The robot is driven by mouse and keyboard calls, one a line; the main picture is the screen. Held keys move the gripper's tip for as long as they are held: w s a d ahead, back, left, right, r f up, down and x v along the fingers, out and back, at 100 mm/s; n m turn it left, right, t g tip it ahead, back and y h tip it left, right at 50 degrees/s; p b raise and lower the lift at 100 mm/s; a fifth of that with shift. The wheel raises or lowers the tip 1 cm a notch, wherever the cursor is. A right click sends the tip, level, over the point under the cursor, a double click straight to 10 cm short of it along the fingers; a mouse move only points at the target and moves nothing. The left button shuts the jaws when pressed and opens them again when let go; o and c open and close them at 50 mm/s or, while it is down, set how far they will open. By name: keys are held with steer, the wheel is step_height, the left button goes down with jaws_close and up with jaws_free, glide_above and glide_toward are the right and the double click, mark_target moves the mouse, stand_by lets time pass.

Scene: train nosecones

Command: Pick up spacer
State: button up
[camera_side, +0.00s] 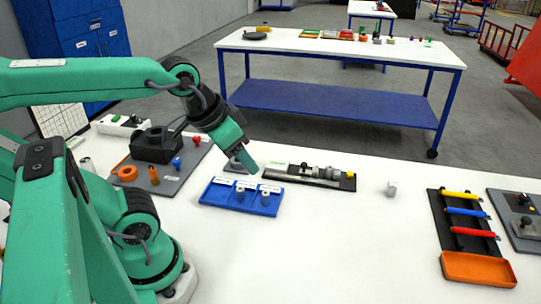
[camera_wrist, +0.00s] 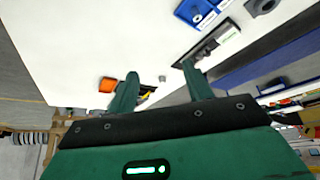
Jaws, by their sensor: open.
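In the side view, a blue tray (camera_side: 222,187) on the white table holds small grey cylindrical parts (camera_side: 266,197), with white labels along its back. A lone small grey part (camera_side: 391,188) stands on the table to the right; it also shows in the wrist view (camera_wrist: 162,78), between and beyond my fingers. I cannot tell for certain which grey part is the spacer. My gripper (camera_side: 249,165) is raised above the area behind the blue tray. In the wrist view, its green fingers (camera_wrist: 159,73) are spread apart with nothing between the tips.
A black fixture (camera_side: 345,180) with a grey shaft assembly lies behind the tray. A grey board with an orange ring (camera_side: 127,173) is at left. A rack of coloured-handled tools (camera_side: 462,211) and an orange bin (camera_side: 478,268) are at right. The front-middle table is clear.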

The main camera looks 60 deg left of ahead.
steer(key=shift+w+r, duration=0.1)
steer(key=m+g, duration=0.6)
steer(key=m, duration=0.1)
glide_above(331, 168)
step_height(331, 168, down, 14)
steer(key=shift+r, duration=0.15)
steer(key=shift+a+f+m, duration=0.15)
steer(key=shift+f+m, duration=0.1)
steer(key=shift+m, duration=0.05)
steer(key=shift+f, duration=0.1)
steer(key=shift+f, duration=1.2)
